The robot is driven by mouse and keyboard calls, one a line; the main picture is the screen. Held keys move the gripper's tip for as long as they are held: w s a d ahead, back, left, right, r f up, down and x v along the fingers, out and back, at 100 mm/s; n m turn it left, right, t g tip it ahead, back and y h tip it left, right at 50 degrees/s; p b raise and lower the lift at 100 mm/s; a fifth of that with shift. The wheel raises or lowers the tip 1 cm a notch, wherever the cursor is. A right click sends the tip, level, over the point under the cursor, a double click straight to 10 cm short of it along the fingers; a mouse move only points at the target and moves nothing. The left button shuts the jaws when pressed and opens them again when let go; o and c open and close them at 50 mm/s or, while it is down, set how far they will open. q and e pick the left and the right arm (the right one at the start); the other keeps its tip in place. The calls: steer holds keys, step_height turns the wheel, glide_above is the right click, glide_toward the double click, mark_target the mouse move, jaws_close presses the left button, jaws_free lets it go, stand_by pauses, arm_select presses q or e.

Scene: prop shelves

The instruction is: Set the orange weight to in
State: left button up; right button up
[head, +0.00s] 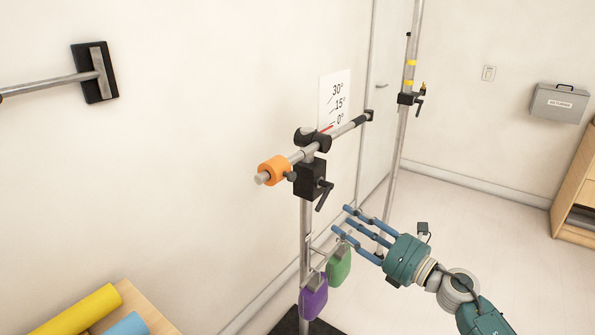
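The orange weight (272,171) is a thick ring around the near left end of a grey bar (343,130). A short tip of the bar sticks out beyond it, and a dark knob (291,175) sits beside it. My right gripper (345,220) has blue fingers, spread and empty. It appears lower and to the right of the orange weight, apart from it in the picture. My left gripper is not in view.
A purple weight (314,297) and a green weight (339,266) hang low on the stand. An angle card (335,101) is behind the bar, with a red pointer near 0°. A second pole (396,150) stands behind. A wooden surface (140,310) holds yellow and blue rolls.

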mark_target(294, 177)
steer(key=s+a+r+n+g+y+p, duration=0.1)
steer(key=s+a+r+n+g+y, duration=0.2)
steer(key=r+n, duration=0.7)
steer(key=shift+m+h, duration=0.3)
steer(key=shift+h, duration=0.4)
steer(key=p+x, duration=0.1)
steer(key=x, duration=0.2)
steer(key=p+x, duration=0.1)
steer(key=x, duration=0.2)
steer(key=s+r+p+x, duration=0.1)
steer(key=x, duration=0.2)
steer(key=shift+w+a+r, duration=0.15)
steer(key=shift+w+a, duration=0.05)
steer(key=shift+a, duration=0.5)
steer(key=shift+w+a+f, duration=0.2)
steer(key=shift+w+a, duration=0.3)
steer(key=shift+a, duration=0.05)
steer(key=shift+c, duration=0.5)
jaws_close()
